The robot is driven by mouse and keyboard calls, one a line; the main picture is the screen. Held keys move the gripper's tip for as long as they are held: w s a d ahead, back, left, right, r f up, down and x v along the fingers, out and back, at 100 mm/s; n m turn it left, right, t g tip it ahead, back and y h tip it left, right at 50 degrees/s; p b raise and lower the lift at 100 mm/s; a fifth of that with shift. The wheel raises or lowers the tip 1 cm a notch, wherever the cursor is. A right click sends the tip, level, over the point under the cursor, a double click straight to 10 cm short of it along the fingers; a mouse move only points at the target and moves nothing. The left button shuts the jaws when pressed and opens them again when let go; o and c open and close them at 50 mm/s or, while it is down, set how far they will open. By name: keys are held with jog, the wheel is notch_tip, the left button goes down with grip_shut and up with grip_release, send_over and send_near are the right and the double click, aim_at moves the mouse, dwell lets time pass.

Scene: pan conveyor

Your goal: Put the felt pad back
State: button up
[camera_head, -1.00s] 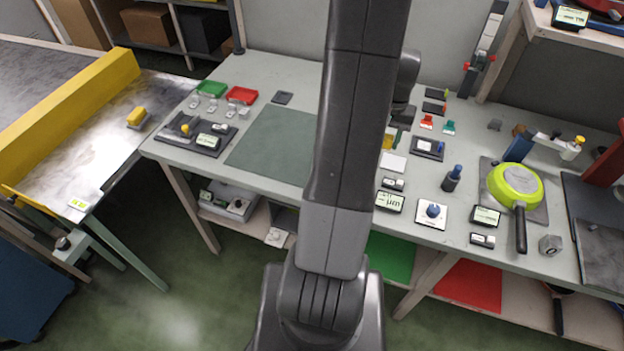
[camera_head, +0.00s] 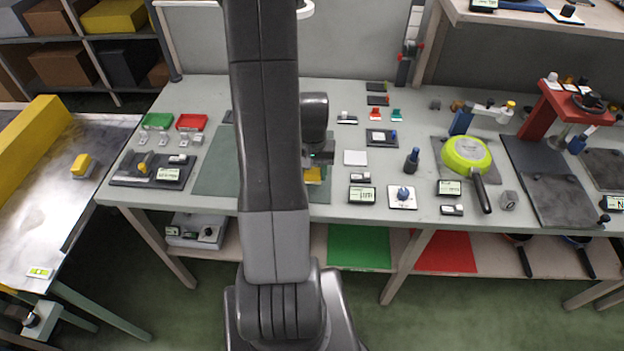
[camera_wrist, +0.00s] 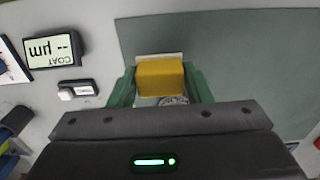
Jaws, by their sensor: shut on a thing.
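My gripper (camera_wrist: 160,88) is shut on a yellow block with a pale edge, which I take for the felt pad (camera_wrist: 160,76). The green fingers press its left and right sides. In the head view my gripper (camera_head: 318,162) is partly hidden by my arm, and the yellow pad (camera_head: 313,176) shows just under it. It is at the right part of the dark green mat (camera_head: 214,170). I cannot tell whether the pad touches the surface. A round grey thing (camera_wrist: 173,100) shows partly beside the pad, mostly hidden.
A white square (camera_head: 355,157) lies right of my gripper. A display reading µm (camera_head: 362,194) and a small device (camera_head: 360,177) stand nearby. A green pan (camera_head: 466,153) is farther right. A yellow-topped block (camera_head: 82,165) sits on the conveyor at left.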

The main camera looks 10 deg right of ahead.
aim_at(312, 181)
jog(key=shift+f, duration=1.85)
jog(key=shift+f, duration=0.2)
jog(key=o, duration=0.9)
jog(key=shift+r, duration=0.1)
notch_tip(312, 181, up, 12)
jog(key=shift+r, duration=0.15)
jog(key=shift+o, duration=0.3)
